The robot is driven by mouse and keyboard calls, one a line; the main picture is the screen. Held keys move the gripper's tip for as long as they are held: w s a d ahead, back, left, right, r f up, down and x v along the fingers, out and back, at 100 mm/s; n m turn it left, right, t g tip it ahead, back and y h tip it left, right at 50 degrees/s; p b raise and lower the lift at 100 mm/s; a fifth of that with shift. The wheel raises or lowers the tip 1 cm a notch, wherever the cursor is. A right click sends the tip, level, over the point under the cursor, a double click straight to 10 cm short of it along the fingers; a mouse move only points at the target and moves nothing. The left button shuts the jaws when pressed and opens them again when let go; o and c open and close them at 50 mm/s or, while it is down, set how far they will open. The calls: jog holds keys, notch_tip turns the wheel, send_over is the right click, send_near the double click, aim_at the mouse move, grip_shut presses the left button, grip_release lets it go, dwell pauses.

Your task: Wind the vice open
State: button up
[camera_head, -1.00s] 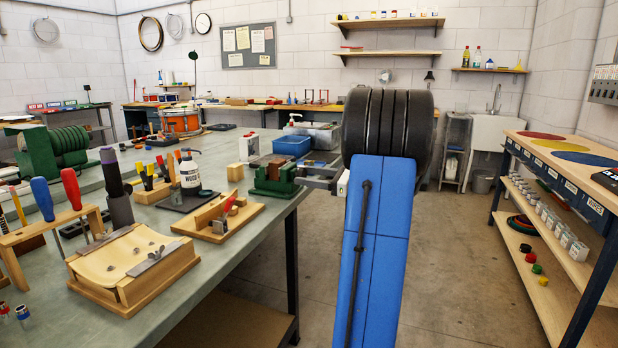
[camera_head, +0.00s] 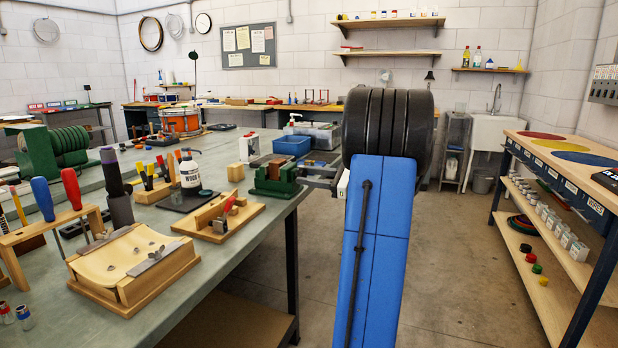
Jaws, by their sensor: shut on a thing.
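The green vice (camera_head: 277,183) is mounted at the right edge of the bench, with a brown block or jaw facing (camera_head: 262,163) at its top. My gripper (camera_head: 310,180) is at the vice's right side, just off the bench edge, shut on the vice's handle. The handle is too small and too covered by the fingers to make out. My blue arm with its black ribbed joint hides part of the gripper's right side. The width of the gap between the vice jaws is hard to tell from here.
The bench (camera_head: 225,262) holds a wooden jig (camera_head: 217,218), a glue bottle (camera_head: 190,174), a framed drumhead piece (camera_head: 133,265) and upright tools near the vice. A blue tray (camera_head: 292,146) stands behind it. A shelf unit (camera_head: 560,165) is at right, with open floor between.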

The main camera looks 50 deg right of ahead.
jog(key=n, duration=1.4)
jog(key=shift+n, duration=0.3)
jog(key=n, duration=0.6)
jog(key=shift+c, duration=0.2)
jog(key=shift+o, duration=0.2)
jog(key=n, duration=0.7)
jog(key=o, duration=1)
jog(key=shift+w, duration=0.1)
jog(key=shift+o, duration=0.2)
